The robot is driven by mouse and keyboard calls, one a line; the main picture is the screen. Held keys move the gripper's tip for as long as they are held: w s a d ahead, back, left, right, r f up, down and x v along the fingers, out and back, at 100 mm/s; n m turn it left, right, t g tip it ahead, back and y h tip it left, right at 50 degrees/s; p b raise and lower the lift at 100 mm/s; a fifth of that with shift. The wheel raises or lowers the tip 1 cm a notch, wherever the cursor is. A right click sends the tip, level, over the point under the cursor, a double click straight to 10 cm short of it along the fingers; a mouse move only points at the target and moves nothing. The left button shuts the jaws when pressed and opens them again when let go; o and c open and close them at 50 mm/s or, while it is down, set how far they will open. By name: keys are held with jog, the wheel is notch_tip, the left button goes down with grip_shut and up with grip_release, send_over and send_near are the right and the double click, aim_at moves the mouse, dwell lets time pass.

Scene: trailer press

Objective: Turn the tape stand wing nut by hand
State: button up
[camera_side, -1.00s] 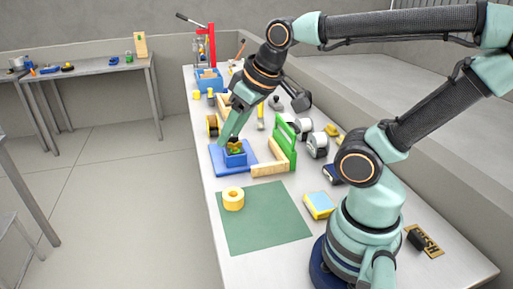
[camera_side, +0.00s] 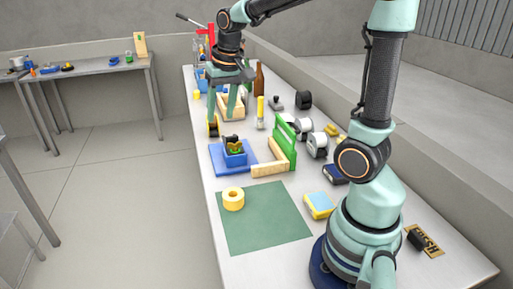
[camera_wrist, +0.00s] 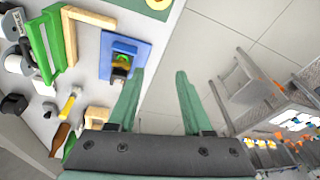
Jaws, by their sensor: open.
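The tape stand is a blue base plate (camera_side: 220,165) with a blue block (camera_side: 236,160) on it. On the block sits a small green and yellow part, seemingly the wing nut (camera_side: 234,150), with a dark piece at its top; its exact shape is too small to tell. In the wrist view the blue plate (camera_wrist: 142,57) and green part (camera_wrist: 122,59) lie just left of my fingers. My gripper (camera_side: 221,116) is open and empty, above the bench and farther back than the stand. Its two green fingers (camera_wrist: 159,74) are spread apart and touch nothing in the wrist view.
A green upright frame with a wooden piece (camera_side: 270,170) stands right of the stand. A yellow tape roll (camera_side: 233,203) lies on the green mat (camera_side: 270,225) in front. Bottles, tools and dark rolls crowd the bench behind. The bench's left edge is close to the stand.

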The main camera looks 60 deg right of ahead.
jog(key=w+d+f+m+g, duration=0.25)
jog(key=w+d+f, duration=0.2)
jog(key=d, duration=0.25)
jog(key=m, duration=0.4)
send_over(235, 143)
jog(key=shift+n+y, duration=0.25)
jog(key=shift+y, duration=0.05)
jog(key=f, duration=0.6)
jog(key=shift+w+d+f, duration=0.2)
jog(key=shift+f, duration=0.2)
jog(key=m, duration=1.4)
jog(key=shift+f+m, duration=0.2)
jog(key=shift+m, duration=0.4)
jog(key=shift+f, duration=2.55)
jog(key=shift+f, duration=0.45)
jog(key=shift+r, duration=0.25)
